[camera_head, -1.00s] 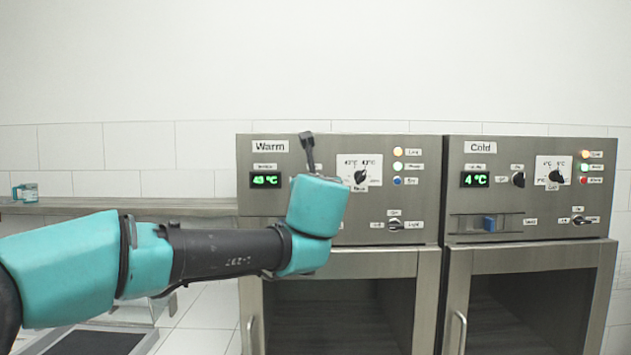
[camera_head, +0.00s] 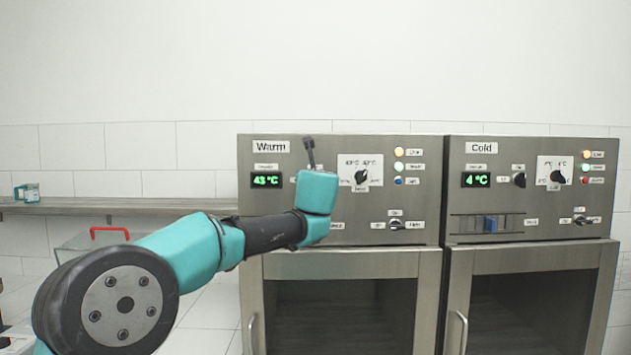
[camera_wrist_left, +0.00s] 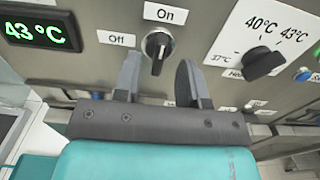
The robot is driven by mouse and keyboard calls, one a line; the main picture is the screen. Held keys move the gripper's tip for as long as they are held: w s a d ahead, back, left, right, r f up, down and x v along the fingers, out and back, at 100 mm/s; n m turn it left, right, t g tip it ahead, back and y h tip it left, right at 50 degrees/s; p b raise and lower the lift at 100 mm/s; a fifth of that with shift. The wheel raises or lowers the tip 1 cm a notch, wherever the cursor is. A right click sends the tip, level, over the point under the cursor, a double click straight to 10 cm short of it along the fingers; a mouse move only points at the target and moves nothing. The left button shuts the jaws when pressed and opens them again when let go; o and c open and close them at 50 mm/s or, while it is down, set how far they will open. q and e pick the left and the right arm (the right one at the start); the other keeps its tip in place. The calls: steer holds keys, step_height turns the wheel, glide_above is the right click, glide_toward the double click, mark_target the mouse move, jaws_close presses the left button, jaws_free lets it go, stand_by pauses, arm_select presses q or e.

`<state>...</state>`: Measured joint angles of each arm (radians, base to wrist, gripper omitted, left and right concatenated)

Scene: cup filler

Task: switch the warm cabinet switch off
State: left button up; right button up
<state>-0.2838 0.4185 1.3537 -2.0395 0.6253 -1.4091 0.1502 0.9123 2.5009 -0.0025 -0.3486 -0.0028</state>
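The warm cabinet (camera_head: 272,230) stands at the middle of the head view, with a green 43 °C display. Its switch (camera_wrist_left: 157,46) is a black round knob with a raised grip bar, seen in the left wrist view. The bar stands nearly upright toward the "On" label, with "Off" to its left. My left gripper (camera_head: 309,152) is in front of the warm panel and hides the switch in the head view. In the left wrist view, its fingers (camera_wrist_left: 158,62) are open, one on each side of the knob's lower part; contact cannot be told. My right gripper is not in view.
A temperature dial (camera_wrist_left: 264,64) sits right of the switch, near indicator lights. The cold cabinet (camera_head: 455,165) stands to the right with similar controls. A shelf (camera_head: 150,206) with a small cup (camera_head: 30,192) and a red-handled container (camera_head: 108,232) are to the left.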

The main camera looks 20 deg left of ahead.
arm_select(q)
steer(key=shift+x, duration=1.4)
steer(key=shift+c, duration=0.4)
jaws_close()
